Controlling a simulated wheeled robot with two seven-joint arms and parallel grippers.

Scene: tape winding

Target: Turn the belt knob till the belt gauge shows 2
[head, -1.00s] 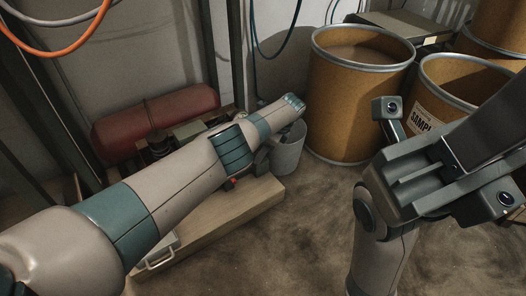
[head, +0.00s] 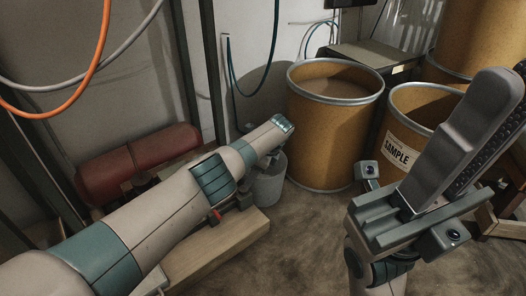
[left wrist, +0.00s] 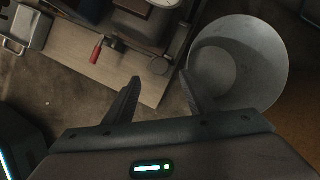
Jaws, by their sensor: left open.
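In the left wrist view my left gripper (left wrist: 160,97) is open and empty, its two fingers spread above the wooden base board (left wrist: 68,55) of a bench device. A pale round dial (left wrist: 162,8), perhaps the belt gauge, is cut by the top edge; its reading cannot be made out. A red handle (left wrist: 97,48) lies left of the fingers, apart from them. I cannot pick out the belt knob for sure. In the head view my left arm hides most of the device and the left gripper; the red handle (head: 216,215) shows below it. My right gripper (head: 478,135) is raised at the right; its opening is unclear.
A grey bucket (head: 268,187) stands beside the board, close to the left gripper's right finger in the wrist view (left wrist: 240,60). Brown drums (head: 332,130) stand behind, one labelled SAMPLE (head: 398,150). A red cylinder (head: 140,165) lies by the wall. The floor in front is clear.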

